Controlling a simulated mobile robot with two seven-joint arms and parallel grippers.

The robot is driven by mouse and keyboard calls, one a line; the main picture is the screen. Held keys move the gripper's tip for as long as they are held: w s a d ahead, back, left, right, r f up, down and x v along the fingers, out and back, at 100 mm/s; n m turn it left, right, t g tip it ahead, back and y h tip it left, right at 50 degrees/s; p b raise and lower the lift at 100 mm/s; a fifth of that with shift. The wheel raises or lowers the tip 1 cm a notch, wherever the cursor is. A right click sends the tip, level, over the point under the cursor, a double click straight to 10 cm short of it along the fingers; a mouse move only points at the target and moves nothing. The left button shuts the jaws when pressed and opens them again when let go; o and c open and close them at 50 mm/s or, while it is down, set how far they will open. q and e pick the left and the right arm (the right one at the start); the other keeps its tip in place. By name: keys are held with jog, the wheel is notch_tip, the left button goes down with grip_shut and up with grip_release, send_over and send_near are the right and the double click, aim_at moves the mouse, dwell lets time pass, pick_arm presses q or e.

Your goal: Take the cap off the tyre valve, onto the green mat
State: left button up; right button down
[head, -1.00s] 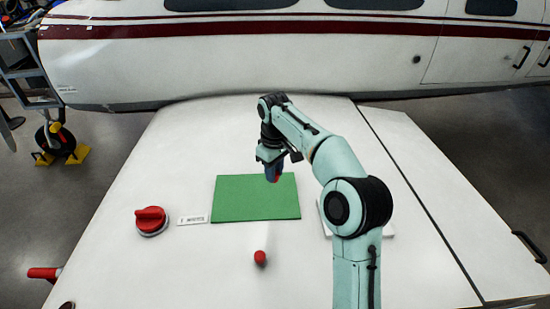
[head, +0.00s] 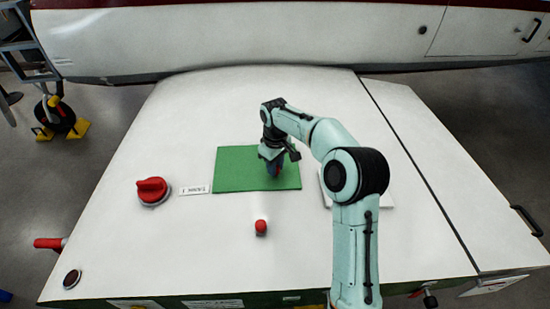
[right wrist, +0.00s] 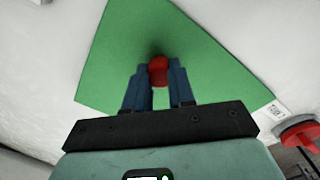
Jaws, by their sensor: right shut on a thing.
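My right gripper (head: 274,172) is over the right part of the green mat (head: 234,170), pointing down. In the right wrist view its two blue fingers (right wrist: 158,84) are shut on a small red cap (right wrist: 159,70). The cap is at or just above the green mat (right wrist: 115,75); I cannot tell whether it touches. In the head view the fingers mostly hide it. I cannot make out the tyre valve in these frames. My left gripper is not in view.
A small red knob (head: 261,227) stands in front of the mat. A red rotary switch (head: 152,190) and a small label (head: 194,189) are to its left. A white plate (head: 386,200) lies partly behind my right arm. The white top (head: 200,250) is otherwise largely clear.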

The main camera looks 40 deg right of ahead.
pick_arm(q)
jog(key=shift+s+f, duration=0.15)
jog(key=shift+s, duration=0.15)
pick_arm(e)
jog(key=shift+s+f, duration=0.1)
jog(key=shift+f, duration=0.3)
jog(key=c, duration=0.7)
grip_release()
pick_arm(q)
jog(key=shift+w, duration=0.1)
pick_arm(e)
jog(key=shift+w+r+p, duration=0.2)
jog(key=shift+r+p, duration=0.25)
jog(key=shift+r, duration=0.85)
jog(key=shift+w+r, duration=0.1)
jog(key=shift+r, duration=0.4)
jog(key=shift+s+r, duration=0.25)
jog(key=shift+r, duration=0.8)
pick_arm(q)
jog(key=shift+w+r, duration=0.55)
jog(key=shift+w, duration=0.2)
pick_arm(e)
jog(key=shift+w+r, duration=0.1)
jog(key=shift+r, duration=0.55)
